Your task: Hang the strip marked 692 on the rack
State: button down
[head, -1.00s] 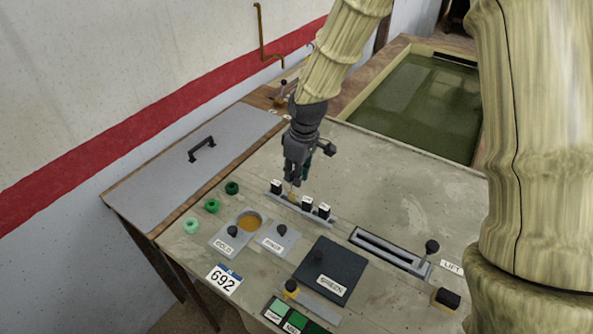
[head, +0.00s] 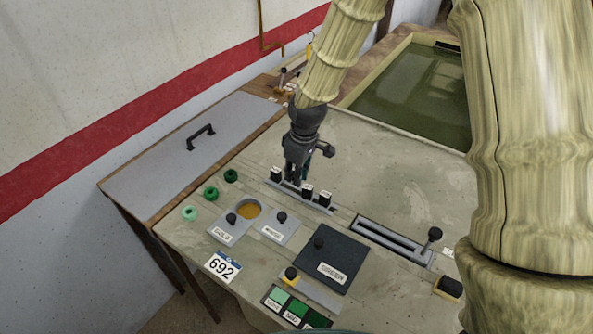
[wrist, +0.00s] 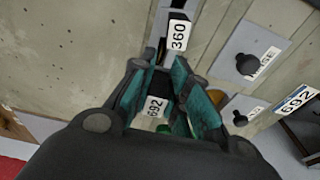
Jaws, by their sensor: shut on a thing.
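The strip marked 692 (wrist: 154,109) shows its white label between the teal fingers in the wrist view. My gripper (head: 294,178) is shut on it, low over the grey slotted holder (head: 318,206) on the bench. The strip's lower part is hidden by my gripper in the head view. Other black-topped strips with white labels stand in the holder: one at left (head: 275,174) and two at right (head: 306,191). In the wrist view the strip marked 360 (wrist: 178,33) stands just beyond my fingertips. I cannot clearly make out a rack.
A card marked 692 (head: 222,267) lies at the bench's front edge. Nearby are a dark square lid (head: 335,262), a slider lever (head: 433,235), small knobs (head: 281,218) and green rings (head: 211,194). A brass pipe (head: 262,28) runs on the wall. A green-water tank (head: 420,95) lies behind.

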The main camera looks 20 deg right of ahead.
jog(key=shift+f+b, duration=0.6)
jog(key=shift+f, duration=1.45)
jog(key=c, duration=1.3)
grip_release()
jog(key=shift+r+p, duration=2.65)
jog(key=shift+r, duration=0.9)
